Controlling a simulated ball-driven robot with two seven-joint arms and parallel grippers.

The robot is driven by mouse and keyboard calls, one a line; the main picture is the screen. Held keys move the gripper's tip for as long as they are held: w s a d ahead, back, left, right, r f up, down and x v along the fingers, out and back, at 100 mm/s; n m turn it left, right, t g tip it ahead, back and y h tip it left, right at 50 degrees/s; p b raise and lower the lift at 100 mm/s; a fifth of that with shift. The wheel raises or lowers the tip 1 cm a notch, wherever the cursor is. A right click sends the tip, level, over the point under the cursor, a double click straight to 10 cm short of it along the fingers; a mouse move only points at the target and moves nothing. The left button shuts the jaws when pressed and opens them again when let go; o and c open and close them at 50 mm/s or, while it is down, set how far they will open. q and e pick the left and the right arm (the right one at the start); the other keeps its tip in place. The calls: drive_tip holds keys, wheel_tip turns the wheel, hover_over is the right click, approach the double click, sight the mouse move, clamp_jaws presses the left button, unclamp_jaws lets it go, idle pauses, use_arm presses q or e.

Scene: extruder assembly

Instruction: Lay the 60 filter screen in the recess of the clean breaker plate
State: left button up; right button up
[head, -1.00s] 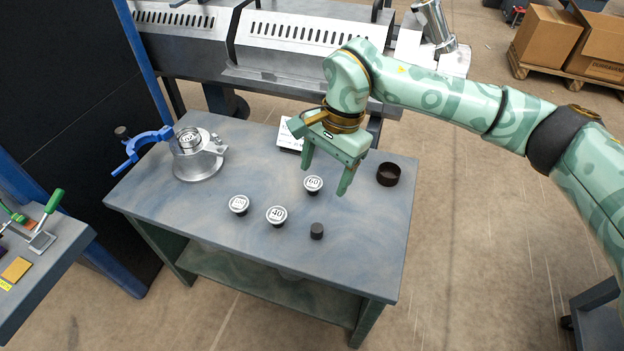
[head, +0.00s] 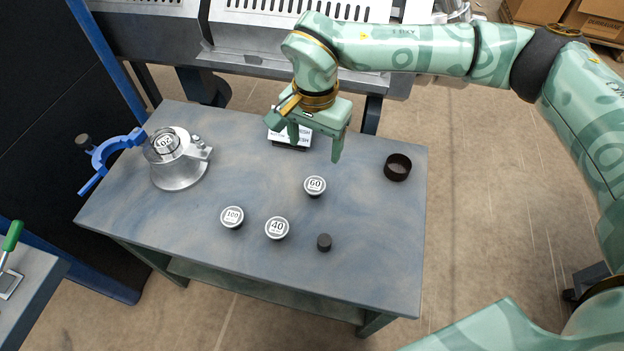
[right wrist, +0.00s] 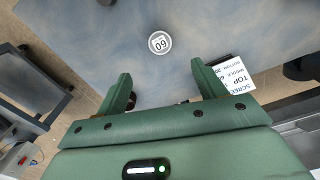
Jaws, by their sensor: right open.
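The 60 filter screen (head: 315,185) sits on a small dark stand on the table, its round pale face up. It also shows in the right wrist view (right wrist: 160,43), just beyond the fingertips. My right gripper (head: 315,145) is open and empty, above the table and behind the 60 screen in the head view. Its two fingers show apart in the right wrist view (right wrist: 162,76). At the table's left, a metal holder (head: 180,172) carries a round piece marked with what looks like an upside-down 20 (head: 165,143). The breaker plate's recess cannot be made out. My left gripper is not in view.
The 100 screen (head: 232,217) and the 40 screen (head: 277,228) stand nearer the front. A small black cylinder (head: 324,242) and a dark ring (head: 397,167) are to the right. A printed card (head: 290,138) stands behind the right gripper.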

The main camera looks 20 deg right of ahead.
sight(315, 184)
drive_tip(key=f+b, duration=0.1)
drive_tip(key=f, duration=0.2)
drive_tip(key=f+b, duration=0.1)
drive_tip(key=f, duration=0.2)
drive_tip(key=shift+w+f, duration=0.2)
drive_tip(key=shift+f, duration=0.1)
drive_tip(key=shift+s+f, duration=0.1)
drive_tip(key=shift+f, duration=0.35)
drive_tip(key=f+b, duration=0.3)
drive_tip(key=f, duration=0.1)
drive_tip(key=shift+d+f, duration=0.15)
drive_tip(key=shift+d, duration=0.05)
drive_tip(key=shift+f, duration=0.35)
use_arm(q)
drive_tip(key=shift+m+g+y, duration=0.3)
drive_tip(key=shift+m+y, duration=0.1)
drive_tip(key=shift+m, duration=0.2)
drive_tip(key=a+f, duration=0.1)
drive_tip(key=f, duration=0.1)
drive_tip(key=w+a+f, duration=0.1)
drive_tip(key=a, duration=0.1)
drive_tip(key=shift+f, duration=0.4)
use_arm(e)
drive_tip(key=shift+r, duration=0.1)
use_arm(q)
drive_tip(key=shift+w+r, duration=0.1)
use_arm(e)
drive_tip(key=shift+f, duration=0.25)
drive_tip(key=c, duration=1.1)
